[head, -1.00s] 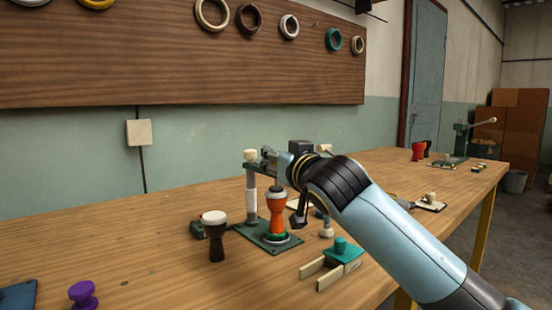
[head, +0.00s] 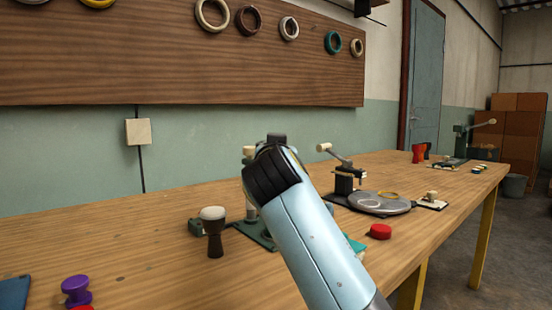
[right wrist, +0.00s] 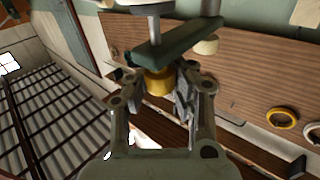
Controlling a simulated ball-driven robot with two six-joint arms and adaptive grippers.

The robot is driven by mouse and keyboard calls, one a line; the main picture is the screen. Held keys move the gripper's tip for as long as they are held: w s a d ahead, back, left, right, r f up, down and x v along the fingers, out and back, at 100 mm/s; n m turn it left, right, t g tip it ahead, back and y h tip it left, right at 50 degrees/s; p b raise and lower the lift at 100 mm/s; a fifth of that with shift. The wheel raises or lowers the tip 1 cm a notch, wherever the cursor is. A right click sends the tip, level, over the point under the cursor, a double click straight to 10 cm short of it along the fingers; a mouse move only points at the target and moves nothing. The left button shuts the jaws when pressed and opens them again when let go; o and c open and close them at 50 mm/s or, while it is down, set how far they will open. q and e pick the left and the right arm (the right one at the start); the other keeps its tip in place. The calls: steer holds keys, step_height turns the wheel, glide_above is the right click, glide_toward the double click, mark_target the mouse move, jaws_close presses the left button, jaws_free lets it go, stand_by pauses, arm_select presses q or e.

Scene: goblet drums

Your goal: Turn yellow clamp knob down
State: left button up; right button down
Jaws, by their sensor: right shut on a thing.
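The yellow clamp knob (right wrist: 158,82) shows in the right wrist view below a dark green clamp bar (right wrist: 170,50). My right gripper (right wrist: 155,88) has its fingers on either side of the knob and is shut on it. A metal rod passes through the bar above the knob. In the head view my right arm covers the gripper, the knob and most of the clamp stand. The stand's green base (head: 257,238) shows only in part at the arm's left edge. The orange drum on the stand is hidden. My left gripper is not in view.
A purple knob-shaped piece (head: 77,290) is at the front left. A red round piece (head: 380,231) and a grey disc fixture (head: 380,202) lie to the right. The left table surface is mostly clear.

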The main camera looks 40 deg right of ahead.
steer(key=shift+f, duration=0.2)
steer(key=c, duration=1.1)
jaws_free()
steer(key=shift+a+r, duration=0.1)
steer(key=shift+r, duration=0.05)
steer(key=shift+o, duration=0.2)
steer(key=shift+r, duration=0.4)
step_height(320, 180, up, 9)
steer(key=shift+r, duration=0.1)
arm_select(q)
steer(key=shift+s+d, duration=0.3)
